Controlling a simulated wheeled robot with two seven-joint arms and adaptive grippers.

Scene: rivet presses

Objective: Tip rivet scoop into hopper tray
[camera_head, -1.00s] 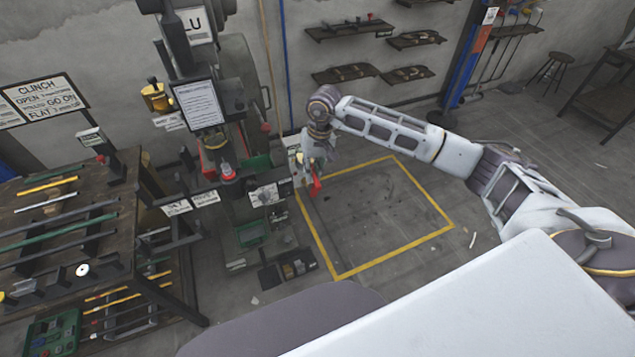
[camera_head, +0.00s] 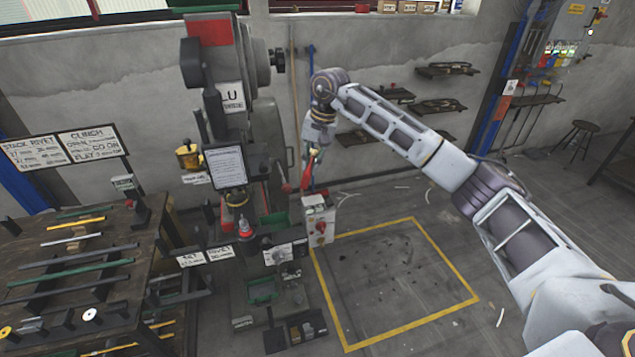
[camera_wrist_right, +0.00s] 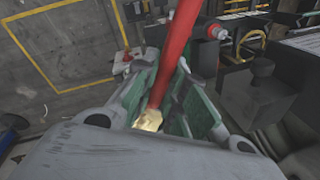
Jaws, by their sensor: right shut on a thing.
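My right gripper (camera_head: 311,158) is shut on a red-handled tool, the rivet scoop (camera_head: 307,176), which hangs down to the right of the tall press. In the right wrist view the red handle (camera_wrist_right: 178,52) runs between the green-padded fingers (camera_wrist_right: 165,92), with a brass-coloured end near the palm. The scoop's bowl cannot be made out. A green tray (camera_head: 274,221) sits at the press, below and left of the gripper, and another green tray (camera_head: 262,291) sits lower. I cannot tell which is the hopper tray. The scoop is apart from both. My left gripper is out of view.
The dark press (camera_head: 268,135) stands close left of my gripper, with a sign board (camera_head: 226,165) on its front. A pale box with red controls (camera_head: 319,222) stands below the gripper. The yellow-outlined floor area (camera_head: 400,275) is clear. A rod-covered bench (camera_head: 100,235) is at left.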

